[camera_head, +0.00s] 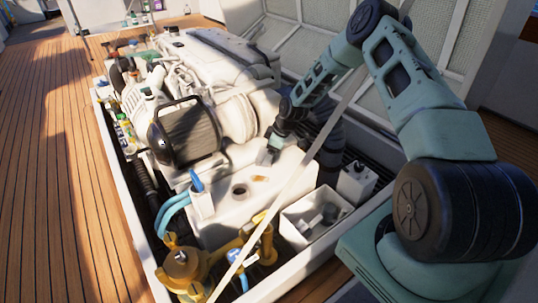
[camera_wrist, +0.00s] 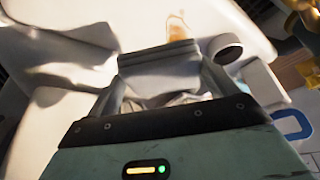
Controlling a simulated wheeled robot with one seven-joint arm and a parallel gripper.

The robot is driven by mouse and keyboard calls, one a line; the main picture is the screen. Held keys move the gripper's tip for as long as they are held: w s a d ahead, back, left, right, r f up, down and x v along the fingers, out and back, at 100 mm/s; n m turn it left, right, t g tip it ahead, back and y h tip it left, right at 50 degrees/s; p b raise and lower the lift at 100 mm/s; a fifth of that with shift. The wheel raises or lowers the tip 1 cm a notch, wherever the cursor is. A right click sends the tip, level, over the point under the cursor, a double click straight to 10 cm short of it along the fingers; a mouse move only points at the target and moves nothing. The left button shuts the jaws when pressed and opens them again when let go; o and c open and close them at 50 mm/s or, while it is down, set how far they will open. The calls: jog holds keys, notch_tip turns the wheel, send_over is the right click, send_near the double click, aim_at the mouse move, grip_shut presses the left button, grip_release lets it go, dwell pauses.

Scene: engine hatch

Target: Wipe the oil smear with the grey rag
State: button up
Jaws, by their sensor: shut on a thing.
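The grey rag (camera_wrist: 158,60) is pinched between the fingers of my gripper (camera_wrist: 163,78) in the wrist view. In the head view my gripper (camera_head: 268,153) is low over the white top of a box-like housing (camera_head: 226,206), with a bit of the rag under it. The oil smear (camera_head: 259,178) is a small amber-brown patch on that white top, just in front of my gripper. It also shows in the wrist view (camera_wrist: 178,27), just beyond the rag's edge. Whether the rag touches the surface is hard to tell.
A dark round opening (camera_head: 240,190) lies beside the smear. An open white bin (camera_head: 316,214) with a dark tool stands to the right. Blue hoses (camera_head: 174,208) and yellow-brown fittings (camera_head: 182,268) are in front. The white engine (camera_head: 205,65) is behind.

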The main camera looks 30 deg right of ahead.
jog(key=shift+f+b, duration=2.1)
jog(key=shift+f, duration=0.7)
jog(key=shift+f+b, duration=0.55)
jog(key=shift+f, duration=0.45)
jog(key=shift+a, duration=0.1)
